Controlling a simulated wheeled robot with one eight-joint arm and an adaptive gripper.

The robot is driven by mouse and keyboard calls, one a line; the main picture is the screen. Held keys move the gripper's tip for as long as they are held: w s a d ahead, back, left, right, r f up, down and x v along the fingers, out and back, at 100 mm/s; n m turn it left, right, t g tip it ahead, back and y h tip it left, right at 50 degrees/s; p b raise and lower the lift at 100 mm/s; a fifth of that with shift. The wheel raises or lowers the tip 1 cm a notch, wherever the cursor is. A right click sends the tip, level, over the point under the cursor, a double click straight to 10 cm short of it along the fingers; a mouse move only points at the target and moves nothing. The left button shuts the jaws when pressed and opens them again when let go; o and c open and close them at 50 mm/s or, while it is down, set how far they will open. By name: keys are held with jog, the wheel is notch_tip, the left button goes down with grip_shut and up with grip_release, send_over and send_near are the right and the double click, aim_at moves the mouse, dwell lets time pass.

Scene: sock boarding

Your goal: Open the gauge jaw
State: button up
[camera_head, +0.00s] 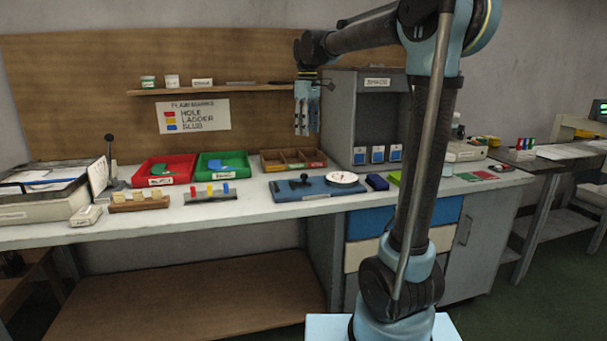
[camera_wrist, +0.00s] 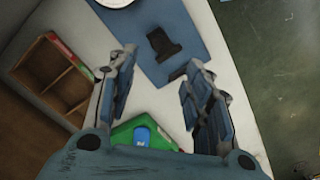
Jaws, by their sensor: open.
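The gauge is a blue base plate (camera_head: 320,190) on the bench with a round white dial (camera_head: 343,178) on its right side. A black lever or knob (camera_head: 304,180) stands on its left part. In the wrist view the blue plate (camera_wrist: 190,22) lies beyond my fingers, with the black lever part (camera_wrist: 163,44) on it and the dial (camera_wrist: 118,2) cut off at the top edge. I cannot tell how the gauge jaw stands. My gripper (camera_head: 304,118) hangs above the back of the bench, pointing down. Its fingers (camera_wrist: 155,85) are apart and empty, clear of the gauge.
A wooden divided tray (camera_head: 292,160) stands behind the gauge. Green (camera_head: 222,165) and red (camera_head: 163,171) bins are to its left. A rack with coloured pegs (camera_head: 210,195) is in front of them. A grey cabinet (camera_head: 345,105) rises behind. A shelf (camera_head: 215,89) hangs on the wall.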

jog(key=a, duration=0.1)
send_near(304, 175)
jog(key=f, duration=0.8)
jog(key=shift+w+f, duration=0.25)
jog(key=shift+f, duration=0.1)
